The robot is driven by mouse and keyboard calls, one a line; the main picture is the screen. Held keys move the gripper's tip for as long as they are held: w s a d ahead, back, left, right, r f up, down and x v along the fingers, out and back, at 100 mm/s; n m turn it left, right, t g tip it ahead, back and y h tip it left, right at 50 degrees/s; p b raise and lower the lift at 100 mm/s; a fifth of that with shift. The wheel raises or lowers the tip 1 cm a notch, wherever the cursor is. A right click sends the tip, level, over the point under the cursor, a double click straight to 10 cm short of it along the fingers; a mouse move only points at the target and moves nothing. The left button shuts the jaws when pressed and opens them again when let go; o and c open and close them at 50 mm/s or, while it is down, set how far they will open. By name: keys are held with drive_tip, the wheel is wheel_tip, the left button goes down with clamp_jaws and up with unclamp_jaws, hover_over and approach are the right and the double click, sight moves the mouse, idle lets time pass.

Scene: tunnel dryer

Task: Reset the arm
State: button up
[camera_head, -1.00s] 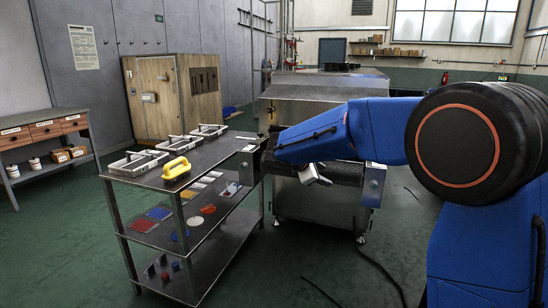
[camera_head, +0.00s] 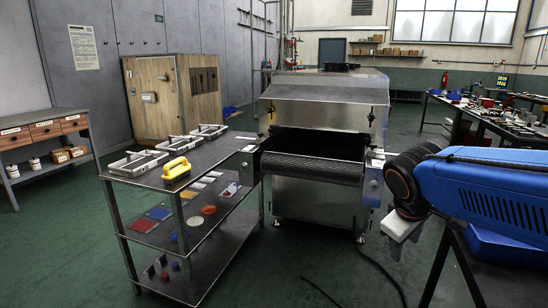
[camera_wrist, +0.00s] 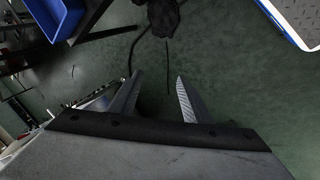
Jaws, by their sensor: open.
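My gripper (camera_wrist: 157,98) shows in the wrist view with its two fingers apart and nothing between them; dark green floor lies beyond. In the head view my blue arm reaches in from the right edge, and its black wrist (camera_head: 408,184) with a pale end piece hangs to the right of the tunnel dryer (camera_head: 325,110), apart from it. The dryer's dark mesh belt (camera_head: 312,167) is in full view and bare.
A three-level metal cart (camera_head: 140,238) left of the dryer holds grey trays (camera_head: 138,163), a yellow-handled tool (camera_head: 176,168) and coloured flat pieces below. A cluttered workbench (camera_head: 498,125) stands at the right. A blue bin (camera_wrist: 58,16) shows in the wrist view. A cable (camera_head: 385,280) lies on the floor.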

drive_tip(key=s+a+f+m+y, duration=0.1)
drive_tip(key=s+f+m, duration=0.2)
drive_tip(key=s, duration=0.4)
drive_tip(key=s+a+f+m+y, duration=0.1)
drive_tip(key=s+f+m+y, duration=0.1)
drive_tip(key=s, duration=0.6)
drive_tip(key=shift+a+f+m+t, duration=0.15)
drive_tip(key=shift+f+m+t, duration=0.25)
drive_tip(key=shift+f+m, duration=0.25)
